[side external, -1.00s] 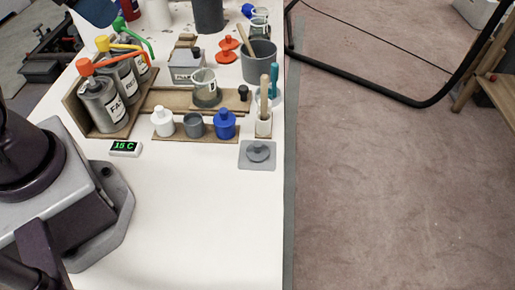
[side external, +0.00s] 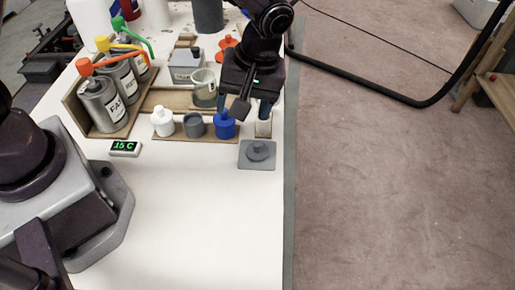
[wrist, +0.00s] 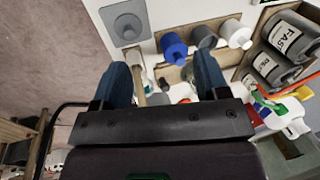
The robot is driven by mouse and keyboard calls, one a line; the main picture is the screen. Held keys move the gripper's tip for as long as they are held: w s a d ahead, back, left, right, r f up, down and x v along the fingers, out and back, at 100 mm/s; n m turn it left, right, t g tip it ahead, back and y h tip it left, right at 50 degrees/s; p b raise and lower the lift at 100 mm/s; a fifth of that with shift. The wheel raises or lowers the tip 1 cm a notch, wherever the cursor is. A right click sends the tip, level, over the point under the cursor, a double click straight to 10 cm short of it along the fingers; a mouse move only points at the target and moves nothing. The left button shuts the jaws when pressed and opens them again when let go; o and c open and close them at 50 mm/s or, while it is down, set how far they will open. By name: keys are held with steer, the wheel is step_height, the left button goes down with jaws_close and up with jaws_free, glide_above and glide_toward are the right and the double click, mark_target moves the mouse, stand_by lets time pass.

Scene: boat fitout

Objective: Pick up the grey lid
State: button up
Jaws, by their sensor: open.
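The grey lid (side external: 258,150), a round disc with a knob, lies on a grey square pad (side external: 244,164) near the table's right edge. In the wrist view, the lid (wrist: 127,25) is at the top left, uncovered. My gripper (side external: 243,107) is open and empty, pointing down above the table, behind the lid and a little to its left in the side view. In the wrist view, the fingers (wrist: 162,64) are spread and the lid is beyond them, outside the gap.
Close to the fingers are a blue jar (side external: 224,126), a grey jar (side external: 195,126) and a white jar (side external: 162,123) in a row. The table in front is clear.

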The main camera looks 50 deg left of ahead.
mark_target(259, 144)
steer(key=w+f+n, duration=0.1)
steer(key=f+n, duration=0.2)
steer(key=n, duration=0.1)
steer(key=w+f+n, duration=0.1)
steer(key=f+n, duration=0.2)
steer(key=n, duration=0.1)
steer(key=w+f+n+y, duration=0.1)
steer(key=w+f+n, duration=0.1)
steer(key=f+n, duration=0.1)
steer(key=shift+d+f+n+t, duration=0.3)
steer(key=shift+f+n, duration=0.1)
steer(key=shift+n, duration=0.4)
steer(key=shift+w+x, duration=0.15)
steer(key=shift+x, duration=1.35)
steer(key=shift+w+x, duration=0.15)
steer(key=shift+x, duration=1.3)
steer(key=shift+d, duration=0.15)
steer(key=c, duration=0.7)
